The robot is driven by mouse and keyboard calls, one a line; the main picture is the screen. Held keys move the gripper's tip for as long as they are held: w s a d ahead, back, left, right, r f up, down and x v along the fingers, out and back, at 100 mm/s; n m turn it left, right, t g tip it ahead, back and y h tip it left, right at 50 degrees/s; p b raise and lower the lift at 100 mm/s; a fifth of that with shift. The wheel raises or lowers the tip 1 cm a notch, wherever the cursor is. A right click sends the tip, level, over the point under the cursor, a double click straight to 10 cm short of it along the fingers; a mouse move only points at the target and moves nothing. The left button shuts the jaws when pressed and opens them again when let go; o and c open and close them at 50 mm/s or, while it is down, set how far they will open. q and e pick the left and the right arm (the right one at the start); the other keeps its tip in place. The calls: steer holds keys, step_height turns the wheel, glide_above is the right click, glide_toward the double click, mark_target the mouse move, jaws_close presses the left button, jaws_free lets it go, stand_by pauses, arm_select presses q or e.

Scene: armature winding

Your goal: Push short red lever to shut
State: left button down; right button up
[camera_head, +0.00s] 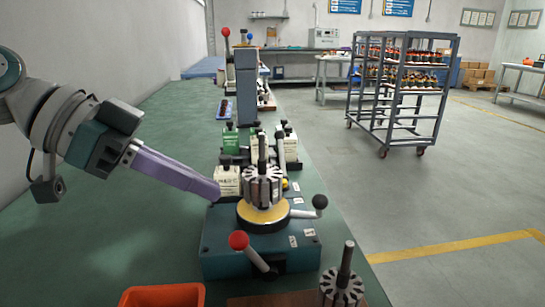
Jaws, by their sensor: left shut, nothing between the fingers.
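The short red lever (239,241) is a metal rod with a red ball on the front of a teal fixture box (228,262). Its ball points up and to the left, and its rod slants down to the right to a dark pivot. An armature (263,187) stands upright on the box's yellow ring (249,215). My left gripper (216,192) reaches in from the left with long purple fingers. It is shut and empty, its tips above and behind the red ball, apart from it. My right gripper is not in view.
A lever with a black ball (320,201) sticks out right of the ring. Labelled blocks (228,180) stand behind the fixture. An orange bin (163,295) and another armature (342,287) are in front. The green bench (110,240) is clear to the left.

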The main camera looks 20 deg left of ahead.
arm_select(q)
steer(key=shift+f+v, duration=0.25)
steer(key=shift+v, duration=1.55)
steer(key=shift+a, duration=0.1)
steer(key=s+d+r+n+g+y+p, duration=0.1)
steer(key=s+d+n+g+y+p, duration=0.2)
steer(key=s+p, duration=0.45)
steer(key=s+d+y+p, duration=0.3)
steer(key=s+d+p, duration=0.3)
steer(key=s+p, duration=0.15)
step_height(320, 180, up, 42)
steer(key=s+a+n+y+p, duration=0.1)
steer(key=n+p, duration=0.3)
steer(key=p, duration=3.7)
steer(key=shift+a+y, duration=0.75)
steer(key=shift+y, duration=0.05)
